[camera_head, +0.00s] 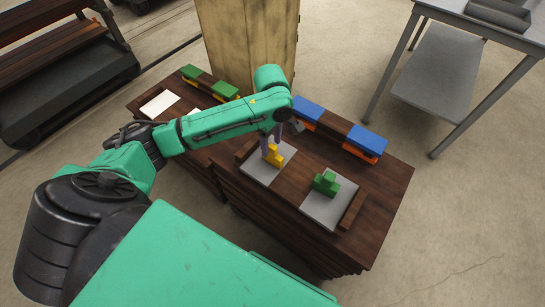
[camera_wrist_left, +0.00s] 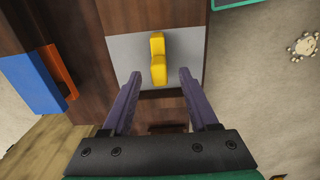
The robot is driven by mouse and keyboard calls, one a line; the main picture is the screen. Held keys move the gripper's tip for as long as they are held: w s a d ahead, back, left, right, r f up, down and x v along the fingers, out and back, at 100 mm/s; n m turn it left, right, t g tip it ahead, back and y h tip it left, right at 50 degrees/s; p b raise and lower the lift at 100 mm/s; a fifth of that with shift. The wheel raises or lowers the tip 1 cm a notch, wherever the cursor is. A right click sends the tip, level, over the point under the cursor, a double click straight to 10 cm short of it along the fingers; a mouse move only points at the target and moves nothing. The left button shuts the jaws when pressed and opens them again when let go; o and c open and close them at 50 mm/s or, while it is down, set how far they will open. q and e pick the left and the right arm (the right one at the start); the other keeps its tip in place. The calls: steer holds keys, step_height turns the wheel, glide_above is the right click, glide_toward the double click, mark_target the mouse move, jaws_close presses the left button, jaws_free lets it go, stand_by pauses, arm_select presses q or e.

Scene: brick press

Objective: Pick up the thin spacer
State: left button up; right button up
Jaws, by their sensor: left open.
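No part is clearly recognisable as the thin spacer. A yellow stepped piece (camera_head: 274,156) stands on the left grey plate (camera_head: 256,174). My left gripper (camera_head: 271,142) is right at this piece in the head view, its fingers overlapping the piece's far side. In the left wrist view, the yellow piece (camera_wrist_left: 158,58) lies ahead between the lines of the open, empty fingers (camera_wrist_left: 161,76), on the grey plate (camera_wrist_left: 125,48). I cannot tell whether the fingers touch it. A green stepped piece (camera_head: 326,184) stands on the right grey plate (camera_head: 318,211). My right gripper is out of view.
Blue blocks (camera_head: 368,138) over orange ones (camera_head: 360,153) line the table's back right. Green blocks (camera_head: 225,91) and a white sheet (camera_head: 160,104) are at the left. Wooden strips (camera_head: 351,210) edge the plates. A grey metal table (camera_head: 435,80) stands at right.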

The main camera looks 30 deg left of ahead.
mark_target(271, 154)
arm_select(q)
step_height(271, 154, down, 6)
steer(key=shift+f+b, duration=0.1)
steer(key=shift+b, duration=0.45)
jaws_close()
step_height(271, 154, up, 20)
steer(key=p, duration=0.4)
